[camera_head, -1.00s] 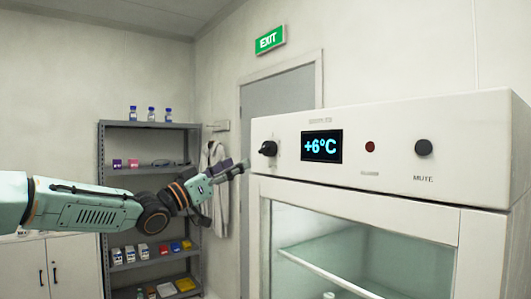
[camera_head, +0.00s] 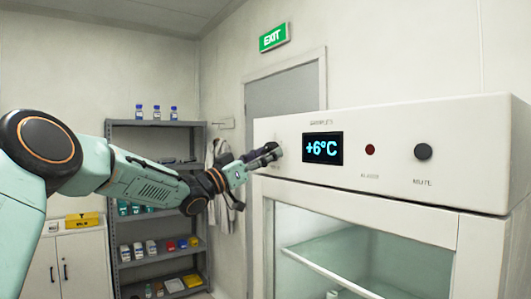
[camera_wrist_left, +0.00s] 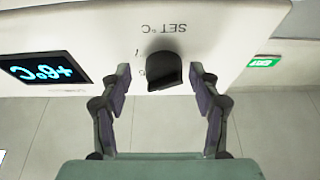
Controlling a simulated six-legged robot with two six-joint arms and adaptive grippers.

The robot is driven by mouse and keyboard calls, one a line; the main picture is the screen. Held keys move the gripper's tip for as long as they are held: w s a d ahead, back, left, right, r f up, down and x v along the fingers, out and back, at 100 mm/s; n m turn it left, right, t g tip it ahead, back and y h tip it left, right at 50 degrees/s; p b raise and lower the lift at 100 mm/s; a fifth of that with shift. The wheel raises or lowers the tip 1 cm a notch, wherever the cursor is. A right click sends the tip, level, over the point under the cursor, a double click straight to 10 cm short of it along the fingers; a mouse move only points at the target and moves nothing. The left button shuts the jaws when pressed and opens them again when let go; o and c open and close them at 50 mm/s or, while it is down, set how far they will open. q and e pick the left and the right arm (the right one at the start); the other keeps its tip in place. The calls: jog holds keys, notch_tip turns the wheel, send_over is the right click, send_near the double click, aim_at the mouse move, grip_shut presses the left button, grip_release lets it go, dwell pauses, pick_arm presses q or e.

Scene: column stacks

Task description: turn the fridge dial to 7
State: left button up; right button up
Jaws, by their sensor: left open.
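The white fridge (camera_head: 385,215) fills the right of the head view. Its display (camera_head: 322,148) reads +6°C; the display (camera_wrist_left: 45,70) is upside down in the left wrist view. The black dial (camera_wrist_left: 163,70) sits under the SET °C label in the wrist view. In the head view my left gripper hides the dial. My left gripper (camera_head: 268,155) is at the panel's left end. In the wrist view its open fingers (camera_wrist_left: 160,88) stand on either side of the dial, apart from it. The dial's number marks are not readable. My right gripper is not in view.
A red alarm light (camera_head: 370,150) and a black MUTE knob (camera_head: 423,152) are on the same panel, right of the display. A grey shelf (camera_head: 155,127) with bottles and boxes stands at the back left. A grey door (camera_head: 285,100) is behind my gripper.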

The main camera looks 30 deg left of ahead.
pick_arm(q)
jog(key=shift+s+a+r, duration=0.15)
jog(key=shift+s, duration=0.05)
jog(key=shift+w+a+f, duration=0.15)
jog(key=shift+a+f, duration=0.05)
jog(key=shift+a, duration=0.05)
jog(key=shift+w, duration=0.2)
jog(key=shift+c, duration=0.9)
jog(key=shift+w+d, duration=0.1)
jog(key=shift+d, duration=0.2)
jog(key=c, duration=0.3)
jog(key=shift+c, duration=0.7)
jog(key=shift+a, duration=0.15)
jog(key=c, duration=0.3)
jog(key=shift+c, duration=1.2)
